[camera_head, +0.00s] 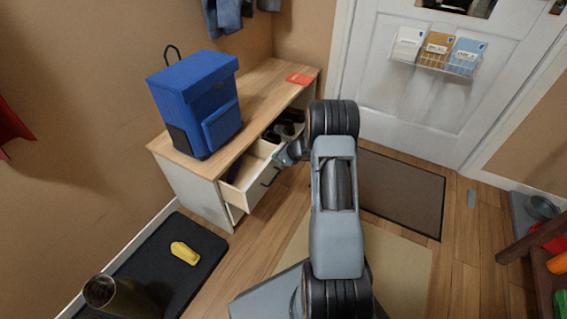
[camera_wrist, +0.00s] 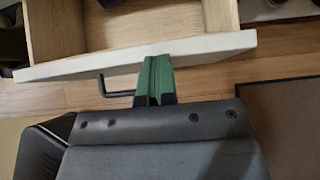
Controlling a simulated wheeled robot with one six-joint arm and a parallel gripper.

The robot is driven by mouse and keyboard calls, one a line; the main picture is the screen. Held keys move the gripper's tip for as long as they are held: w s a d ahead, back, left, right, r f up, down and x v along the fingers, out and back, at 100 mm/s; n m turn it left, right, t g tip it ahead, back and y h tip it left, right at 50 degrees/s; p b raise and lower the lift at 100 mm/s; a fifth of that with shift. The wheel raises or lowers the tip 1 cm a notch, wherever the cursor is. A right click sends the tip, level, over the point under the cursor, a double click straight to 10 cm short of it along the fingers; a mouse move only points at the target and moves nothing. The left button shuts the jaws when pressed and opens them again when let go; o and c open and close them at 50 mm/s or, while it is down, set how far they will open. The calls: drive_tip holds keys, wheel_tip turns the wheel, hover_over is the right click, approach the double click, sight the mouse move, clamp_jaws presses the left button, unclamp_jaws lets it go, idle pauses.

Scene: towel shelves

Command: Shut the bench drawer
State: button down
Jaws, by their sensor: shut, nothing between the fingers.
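The bench (camera_head: 262,85) stands against the wall with a light wood top and white sides. Its drawer (camera_head: 238,196) is pulled out; in the wrist view the white drawer front (camera_wrist: 110,59) and bare wooden inside show, with a dark bar handle (camera_wrist: 102,86) on the front. In the head view my arm hides part of the gripper (camera_head: 281,160) near the drawer.
A blue backpack (camera_head: 196,107) and a red item (camera_head: 300,79) are on the bench top. Shoes (camera_head: 283,131) sit in the bench's open compartment. A dark mat (camera_head: 155,262) with a yellow object (camera_head: 185,253) lies left, and a brown doormat (camera_head: 400,192) lies by the door.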

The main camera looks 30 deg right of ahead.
drive_tip(key=w+a, duration=0.3)
drive_tip(key=w, duration=0.2)
drive_tip(key=shift+w+a, duration=0.3)
drive_tip(key=shift+a, duration=0.1)
drive_tip(key=shift+f, duration=0.1)
drive_tip(key=shift+d, duration=0.1)
